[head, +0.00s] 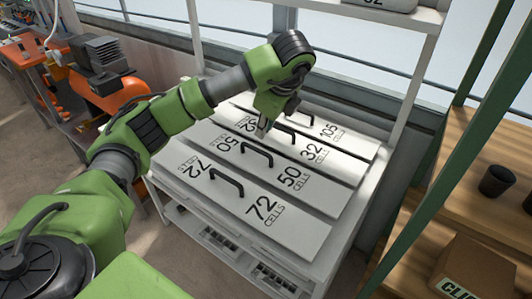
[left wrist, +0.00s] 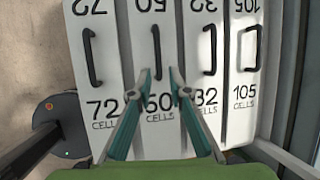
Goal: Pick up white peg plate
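Several white peg plates lie side by side on a white rack, each with a black bar handle. They are marked 72 (head: 292,236), 50 (head: 325,196), 32 (head: 343,170) and 105 (head: 356,146). My left gripper (head: 266,126) hangs above the plates, near the 50 and 32 plates. In the left wrist view its fingers (left wrist: 161,76) are apart and empty. The handle (left wrist: 157,52) of the 50 plate shows just beyond and between the fingertips. The fingers hide parts of the 50 and 32 plates. My right gripper is not in view.
The rack's lower shelf (head: 205,240) holds trays. Rack posts rise behind and beside the plates. A wooden shelf at the right bears a dark cup (head: 496,181) and a cardboard box (head: 475,265). An orange machine (head: 118,95) stands at the left.

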